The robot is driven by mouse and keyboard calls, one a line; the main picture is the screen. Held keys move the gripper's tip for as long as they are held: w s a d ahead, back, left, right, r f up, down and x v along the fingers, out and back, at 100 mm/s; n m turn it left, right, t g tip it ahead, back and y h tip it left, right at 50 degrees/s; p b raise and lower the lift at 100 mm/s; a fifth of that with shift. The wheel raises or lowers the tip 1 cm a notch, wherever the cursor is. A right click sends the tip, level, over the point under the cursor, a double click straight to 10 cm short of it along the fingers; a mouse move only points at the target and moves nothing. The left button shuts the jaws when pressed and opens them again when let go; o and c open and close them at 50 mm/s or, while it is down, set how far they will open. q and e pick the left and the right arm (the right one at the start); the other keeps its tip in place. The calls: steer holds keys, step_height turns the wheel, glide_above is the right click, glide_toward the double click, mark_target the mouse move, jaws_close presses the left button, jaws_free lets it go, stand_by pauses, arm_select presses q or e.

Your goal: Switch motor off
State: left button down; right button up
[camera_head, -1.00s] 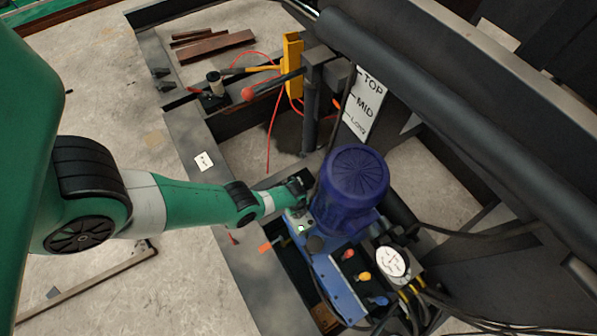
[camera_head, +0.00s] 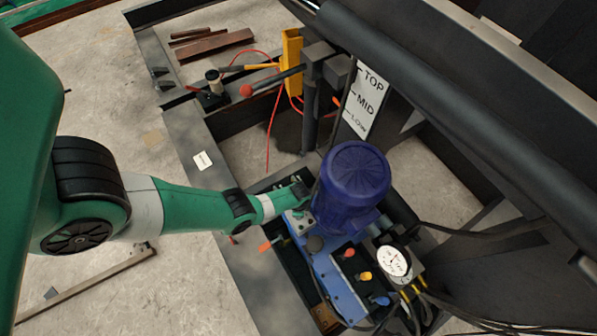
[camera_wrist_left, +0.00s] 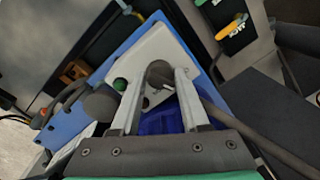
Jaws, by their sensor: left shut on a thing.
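The blue-purple motor (camera_head: 352,185) stands upright on a blue pump unit (camera_head: 338,285). A light grey switch plate (camera_head: 299,222) sits beside the motor's base. In the left wrist view, the switch plate (camera_wrist_left: 160,44) carries a dark round switch knob (camera_wrist_left: 158,72) and a green indicator (camera_wrist_left: 120,84), which looks unlit. My left gripper (camera_wrist_left: 160,78) is shut on the knob, one finger on each side. In the head view my left gripper (camera_head: 303,190) is partly hidden against the motor. My right gripper is not in view.
A pressure gauge (camera_head: 393,261) and red, yellow and blue levers (camera_head: 365,276) sit on the pump unit. A dark post with a TOP/MID/LOW sign (camera_head: 362,105) stands behind the motor. Dark beams (camera_head: 450,110) close off the right; the floor (camera_head: 110,105) is open at left.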

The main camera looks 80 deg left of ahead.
arm_select(q)
steer(key=shift+n, duration=2.3)
steer(key=shift+c, duration=2.2)
jaws_free()
steer(key=shift+r, duration=0.1)
step_height(320, 180, up, 11)
steer(key=p, duration=1.1)
steer(key=shift+d+r, duration=0.15)
steer(key=shift+d, duration=0.25)
